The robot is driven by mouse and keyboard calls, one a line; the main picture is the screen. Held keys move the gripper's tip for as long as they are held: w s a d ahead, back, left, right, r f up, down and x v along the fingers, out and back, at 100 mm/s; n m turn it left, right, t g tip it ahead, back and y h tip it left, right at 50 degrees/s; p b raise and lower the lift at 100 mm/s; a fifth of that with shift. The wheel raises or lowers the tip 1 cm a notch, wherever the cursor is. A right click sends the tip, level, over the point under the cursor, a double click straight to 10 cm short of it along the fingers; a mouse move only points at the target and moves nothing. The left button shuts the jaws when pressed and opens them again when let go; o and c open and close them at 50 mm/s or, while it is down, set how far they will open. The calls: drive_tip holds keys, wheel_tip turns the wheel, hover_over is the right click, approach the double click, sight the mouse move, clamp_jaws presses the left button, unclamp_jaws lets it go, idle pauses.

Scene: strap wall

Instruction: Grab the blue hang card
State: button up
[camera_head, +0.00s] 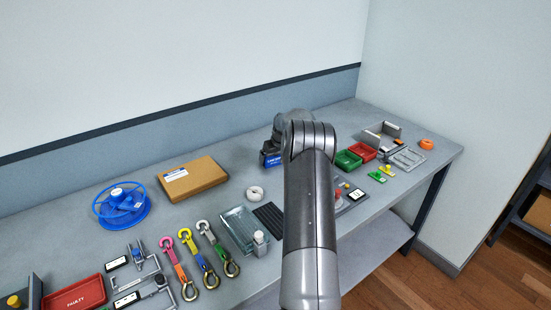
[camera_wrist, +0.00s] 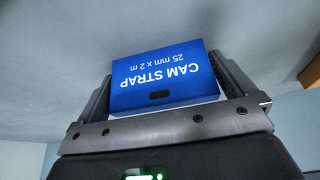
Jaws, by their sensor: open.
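The blue hang card (camera_wrist: 160,75), printed "CAM STRAP 25 mm x 2 m", shows upside down in the wrist view. It lies between the two fingers of my gripper (camera_wrist: 158,70), one at its left and one at its right. My gripper is open; narrow gaps seem to remain beside the card, and contact cannot be told. In the head view the blue card (camera_head: 271,160) shows small beside my arm at the back of the bench. My arm hides part of it and most of my gripper there.
On the grey bench (camera_head: 215,140) a cardboard box (camera_head: 193,181), a white ring (camera_head: 255,192) and a blue reel (camera_head: 121,205) lie left of my arm. Coloured straps (camera_head: 203,259) lie nearer. Green (camera_head: 348,160) and red (camera_head: 363,151) bins stand right. The wall runs behind.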

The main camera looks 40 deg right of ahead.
drive_tip(key=c, duration=0.7)
drive_tip(key=shift+r, duration=0.1)
